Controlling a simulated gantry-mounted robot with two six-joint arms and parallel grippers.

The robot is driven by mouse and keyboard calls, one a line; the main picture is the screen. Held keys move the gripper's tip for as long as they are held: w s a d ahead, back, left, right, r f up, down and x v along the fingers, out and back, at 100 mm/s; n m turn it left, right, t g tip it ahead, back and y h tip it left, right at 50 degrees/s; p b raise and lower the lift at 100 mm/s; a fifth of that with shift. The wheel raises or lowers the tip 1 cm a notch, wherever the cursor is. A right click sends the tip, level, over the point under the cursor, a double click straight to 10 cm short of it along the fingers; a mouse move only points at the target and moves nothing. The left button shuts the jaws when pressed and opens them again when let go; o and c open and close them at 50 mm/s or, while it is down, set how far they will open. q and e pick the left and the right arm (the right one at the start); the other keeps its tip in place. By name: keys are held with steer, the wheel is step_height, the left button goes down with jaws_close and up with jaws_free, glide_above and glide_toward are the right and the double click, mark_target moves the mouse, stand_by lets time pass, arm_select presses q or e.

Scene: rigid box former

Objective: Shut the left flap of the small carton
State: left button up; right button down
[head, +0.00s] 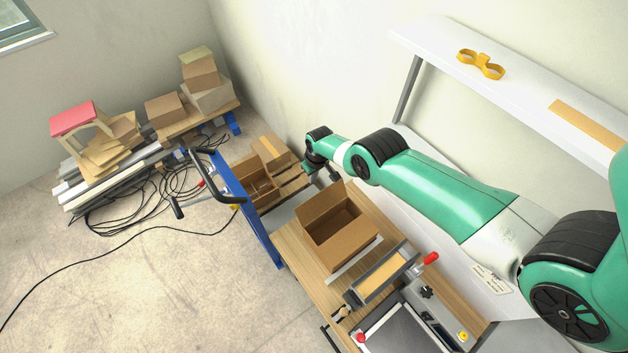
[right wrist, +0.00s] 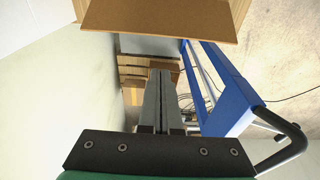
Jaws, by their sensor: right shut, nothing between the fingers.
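The small carton (head: 345,253) stands on the wooden bench top in the head view, open at the top with its inside showing. A flap (head: 319,204) stands raised along its far left edge. In the right wrist view a brown cardboard panel (right wrist: 160,18), seemingly this flap, crosses the top of the picture. My right gripper (head: 331,177) is just beyond the raised flap, pointing down. In the right wrist view its fingers (right wrist: 160,74) are together and empty, apart from the cardboard. My left gripper is not in view.
A blue-framed cart (head: 262,232) with a black handle holds other cartons (head: 257,187) beyond the bench. A tool with a red handle (head: 383,278) lies on the near side. A white shelf (head: 440,40) stands behind my right arm. Black cables lie on the floor.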

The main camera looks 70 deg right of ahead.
mark_target(322, 202)
arm_select(q)
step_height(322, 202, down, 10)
steer(key=b, duration=0.9)
arm_select(e)
step_height(322, 202, down, 8)
steer(key=w, duration=0.1)
arm_select(q)
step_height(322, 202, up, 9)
steer(key=p, duration=1)
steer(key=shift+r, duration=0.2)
arm_select(e)
steer(key=s+r, duration=0.1)
steer(key=s+a+r, duration=0.1)
steer(key=s+r, duration=0.1)
steer(key=shift+a, duration=0.1)
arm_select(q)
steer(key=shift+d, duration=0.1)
arm_select(e)
steer(key=shift+w, duration=0.1)
